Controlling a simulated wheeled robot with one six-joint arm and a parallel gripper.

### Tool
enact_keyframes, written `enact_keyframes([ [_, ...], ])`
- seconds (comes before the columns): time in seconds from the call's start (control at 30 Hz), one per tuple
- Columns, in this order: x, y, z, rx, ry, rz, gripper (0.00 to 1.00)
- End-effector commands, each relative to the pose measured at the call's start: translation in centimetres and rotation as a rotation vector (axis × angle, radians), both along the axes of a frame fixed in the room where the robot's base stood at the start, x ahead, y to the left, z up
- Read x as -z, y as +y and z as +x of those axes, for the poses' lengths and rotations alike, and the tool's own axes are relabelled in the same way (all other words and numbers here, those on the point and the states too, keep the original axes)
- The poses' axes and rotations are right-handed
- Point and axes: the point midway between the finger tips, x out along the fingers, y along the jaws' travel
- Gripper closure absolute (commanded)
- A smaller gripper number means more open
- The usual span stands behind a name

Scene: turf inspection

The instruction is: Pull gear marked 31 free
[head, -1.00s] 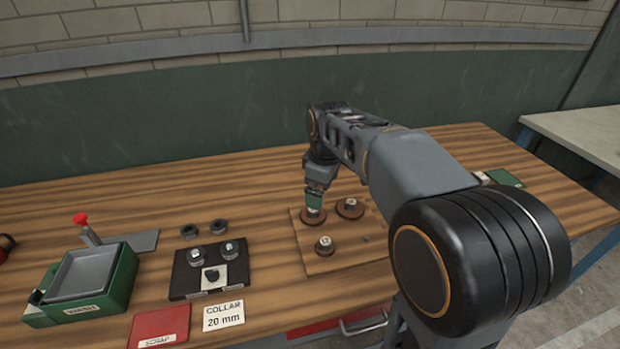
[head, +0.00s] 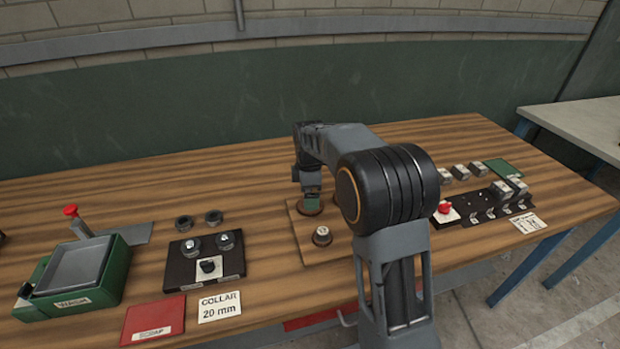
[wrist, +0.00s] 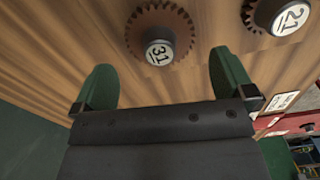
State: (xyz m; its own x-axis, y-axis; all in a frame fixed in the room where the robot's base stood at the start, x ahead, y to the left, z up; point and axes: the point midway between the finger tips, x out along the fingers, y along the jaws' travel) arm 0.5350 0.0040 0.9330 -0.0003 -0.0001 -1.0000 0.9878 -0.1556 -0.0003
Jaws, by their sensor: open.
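The gear marked 31 (wrist: 160,38) is a brown toothed disc with a dark hub and a white numbered cap. It lies on a wooden board (head: 328,254) on the bench. In the wrist view my gripper (wrist: 163,60) is open, its green fingers spread on either side of the hub, apart from it. In the head view my gripper (head: 312,198) is over this gear, hiding most of it; only a brown rim (head: 311,210) shows. The gear marked 21 (wrist: 283,17) is at the upper right of the wrist view.
Another hub (head: 322,236) stands on the board's near part. To the left are a black fixture plate (head: 205,262), a red scrap card (head: 153,320), a collar card (head: 220,307) and a green tray (head: 80,277). To the right are a red button (head: 445,209) and several small blocks (head: 480,169).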

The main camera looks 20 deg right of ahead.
Motion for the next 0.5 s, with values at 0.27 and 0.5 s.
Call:
enact_keyframes([
  [0.27, 3.2, 0.0, 0.0, 0.001, 0.001, 0.000, 0.00],
  [0.5, 4.0, 0.0, 0.0, 0.001, 0.000, 0.000, 0.00],
])
